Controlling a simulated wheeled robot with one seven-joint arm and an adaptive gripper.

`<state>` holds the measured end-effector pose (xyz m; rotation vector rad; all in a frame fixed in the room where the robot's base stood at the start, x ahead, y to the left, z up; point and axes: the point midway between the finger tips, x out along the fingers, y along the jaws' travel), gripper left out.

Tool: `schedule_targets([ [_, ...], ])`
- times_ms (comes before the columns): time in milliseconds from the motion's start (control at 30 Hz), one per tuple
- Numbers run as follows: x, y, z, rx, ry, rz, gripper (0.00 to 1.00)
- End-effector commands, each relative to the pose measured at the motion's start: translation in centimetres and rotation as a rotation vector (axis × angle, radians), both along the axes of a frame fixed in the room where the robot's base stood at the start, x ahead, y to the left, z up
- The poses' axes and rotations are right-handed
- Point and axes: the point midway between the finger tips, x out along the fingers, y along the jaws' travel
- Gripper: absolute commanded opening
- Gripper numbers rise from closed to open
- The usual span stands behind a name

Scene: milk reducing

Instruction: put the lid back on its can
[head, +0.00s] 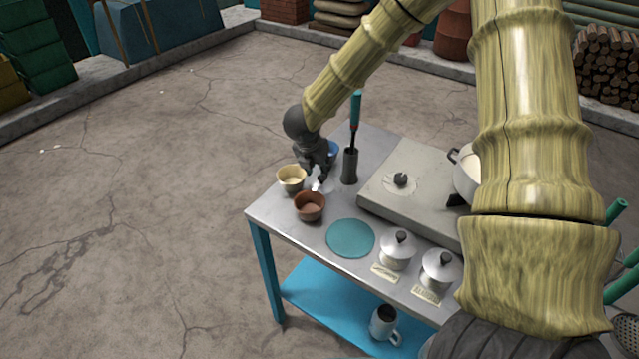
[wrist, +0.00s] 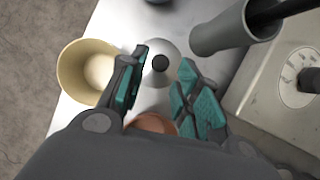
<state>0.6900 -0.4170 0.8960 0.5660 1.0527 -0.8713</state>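A silver conical lid with a black knob (wrist: 160,64) lies on the table in the wrist view, between and just beyond my fingertips. In the head view only a pale sliver of it (head: 319,186) shows under my gripper (head: 318,177). My gripper also shows in the wrist view (wrist: 163,75); its teal-padded fingers are apart with nothing held between them. Two silver cans, the left one (head: 397,256) and the right one (head: 437,279), stand at the table's front right. Each appears topped by a black-knobbed lid, and a small label lies before each.
A cream bowl (head: 291,182) and a brown bowl (head: 309,207) stand close to my gripper. A grey holder (head: 350,167) with an upright tool stands to its right. The stove (head: 412,208) bears a pot (head: 466,178).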

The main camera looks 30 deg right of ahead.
Motion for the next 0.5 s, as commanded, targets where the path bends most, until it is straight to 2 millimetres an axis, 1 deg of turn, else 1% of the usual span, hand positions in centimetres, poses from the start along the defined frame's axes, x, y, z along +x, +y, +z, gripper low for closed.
schedule_targets([
  [167, 0.1, -0.1, -0.6, 0.0, 0.002, 0.0, 0.33],
  [267, 0.3, -0.4, -1.3, -0.001, 0.002, 0.002, 0.33],
  [500, 0.7, -1.0, -3.6, 0.0, 0.002, 0.004, 0.33],
])
